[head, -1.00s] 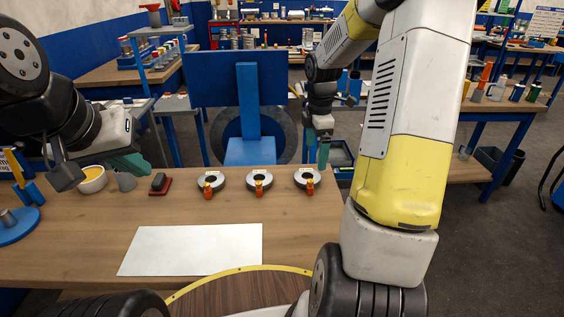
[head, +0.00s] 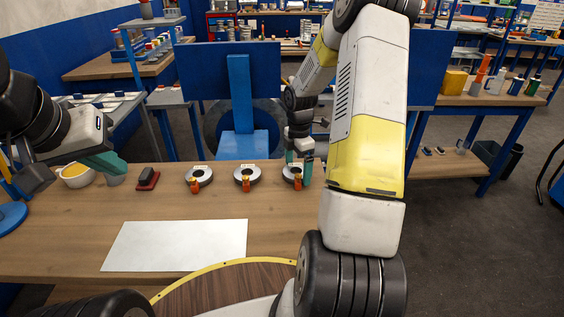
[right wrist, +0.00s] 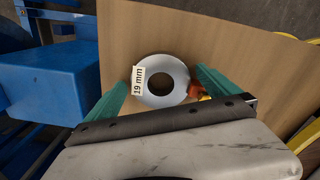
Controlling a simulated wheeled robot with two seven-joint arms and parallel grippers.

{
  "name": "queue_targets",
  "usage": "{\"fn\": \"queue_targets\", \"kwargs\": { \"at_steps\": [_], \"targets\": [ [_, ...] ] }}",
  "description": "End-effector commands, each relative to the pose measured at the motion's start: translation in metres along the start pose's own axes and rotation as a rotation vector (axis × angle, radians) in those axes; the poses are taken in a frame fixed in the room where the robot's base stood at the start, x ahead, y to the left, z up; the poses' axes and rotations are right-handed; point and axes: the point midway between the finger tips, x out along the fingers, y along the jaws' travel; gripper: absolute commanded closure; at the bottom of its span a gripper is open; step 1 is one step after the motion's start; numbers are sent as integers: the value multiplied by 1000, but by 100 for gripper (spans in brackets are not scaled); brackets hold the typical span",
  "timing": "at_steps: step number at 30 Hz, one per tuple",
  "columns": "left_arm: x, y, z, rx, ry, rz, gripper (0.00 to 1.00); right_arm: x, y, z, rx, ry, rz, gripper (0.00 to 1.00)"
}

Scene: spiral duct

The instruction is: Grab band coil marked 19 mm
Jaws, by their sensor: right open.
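The band coil marked 19 mm (right wrist: 172,80) is a silver ring with a dark centre, a white label and an orange clip. It lies on the table and is the rightmost of the three coils in the head view (head: 287,172). My right gripper (right wrist: 160,90) is open, with a green finger on either side of the coil; in the head view it is over that coil (head: 299,172). I cannot tell whether the fingers touch it. My left gripper (head: 112,163) hangs over the table's left side; its jaw state is unclear.
Two similar coils, a middle one (head: 247,175) and a left one (head: 199,177), lie in the same row. A dark block on a red base (head: 147,179), a grey cup (head: 116,180) and a yellow-filled bowl (head: 76,177) stand to the left. A white sheet (head: 176,245) lies in front.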

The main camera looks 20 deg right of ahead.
Motion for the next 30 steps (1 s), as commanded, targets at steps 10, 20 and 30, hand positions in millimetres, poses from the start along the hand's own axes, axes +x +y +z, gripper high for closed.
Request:
{"fn": "queue_targets", "kwargs": {
  "at_steps": [10,20,30],
  "targets": [
    [0,0,0,0,0,0,100,2,0,0,-1,0,1,18],
    [0,0,0,0,0,0,100,2,0,0,-1,0,1,82],
    [0,0,0,0,0,0,100,-2,1,0,-1,-1,2,82]
  ]
}}
